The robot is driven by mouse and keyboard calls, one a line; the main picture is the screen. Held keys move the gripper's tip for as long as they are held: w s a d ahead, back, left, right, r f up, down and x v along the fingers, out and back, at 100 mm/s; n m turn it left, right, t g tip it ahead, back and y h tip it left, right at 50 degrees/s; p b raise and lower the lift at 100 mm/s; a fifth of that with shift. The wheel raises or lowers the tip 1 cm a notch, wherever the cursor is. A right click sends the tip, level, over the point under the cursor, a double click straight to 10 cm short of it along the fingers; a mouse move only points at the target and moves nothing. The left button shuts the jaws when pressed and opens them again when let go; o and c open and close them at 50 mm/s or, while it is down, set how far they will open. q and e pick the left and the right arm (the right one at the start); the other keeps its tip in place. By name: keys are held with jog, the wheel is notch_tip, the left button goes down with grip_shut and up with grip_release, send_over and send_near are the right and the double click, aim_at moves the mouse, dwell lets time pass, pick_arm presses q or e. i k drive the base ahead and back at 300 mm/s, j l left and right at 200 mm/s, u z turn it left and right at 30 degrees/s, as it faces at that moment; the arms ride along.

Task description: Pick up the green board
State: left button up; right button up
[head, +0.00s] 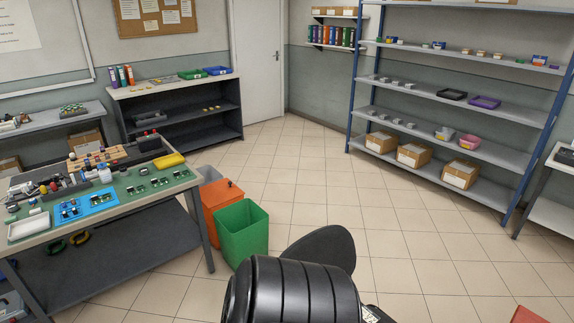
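Several small flat pieces that look like circuit boards lie on the right part of the left workbench (190,181), on a green surface. One is a small green and dark piece (155,182) near the bench's front right. A blue mat or tray (86,204) beside them holds more small pieces. At this distance I cannot tell which one is the green board. Neither of my grippers is in view.
A green bin (241,232) and an orange bin (222,203) stand by the bench's right end. A yellow tray (169,161) lies on the bench. A tall blue-framed shelf (451,103) stands right. The tiled floor (300,177) between is clear.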

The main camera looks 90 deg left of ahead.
aim_at(155, 183)
jog(key=u, duration=3.7)
jog(key=i+j+z, duration=0.15)
jog(key=z, duration=0.65)
jog(key=i+j+z, duration=0.2)
jog(key=j, duration=0.2)
jog(key=i+j+z, duration=0.15)
jog(key=j, duration=0.2)
jog(key=i+j+z, duration=0.2)
jog(key=j, duration=0.25)
jog(key=j+z, duration=0.2)
jog(key=j, duration=0.2)
jog(key=j+z, duration=0.2)
jog(key=j, duration=0.25)
jog(key=i+j, duration=0.1)
jog(key=j, duration=0.55)
jog(key=i+j, duration=0.1)
jog(key=j, duration=0.55)
jog(key=i+j, duration=0.1)
jog(key=j, duration=0.55)
